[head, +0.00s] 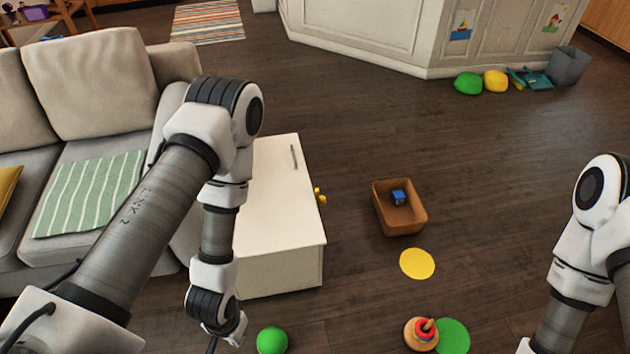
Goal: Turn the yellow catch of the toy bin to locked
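The toy bin (275,195) appears as a long white box beside the sofa, with a thin metal handle (294,157) on its top. The small yellow catch (320,196) sticks out from the bin's right side; it is too small to tell which way it is turned. My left arm crosses in front of the sofa and hides the bin's left part. My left gripper (226,334) hangs near the bottom edge, in front of the bin and apart from the catch; its fingers are mostly hidden. My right arm is at the right edge, its gripper out of view.
An orange-brown box (412,228) with a blue block (398,197) stands right of the bin. A yellow disc (417,264), a green disc (453,337), a ring stacker (421,334) and a green ball (272,341) lie nearer. Floor beside the catch is clear.

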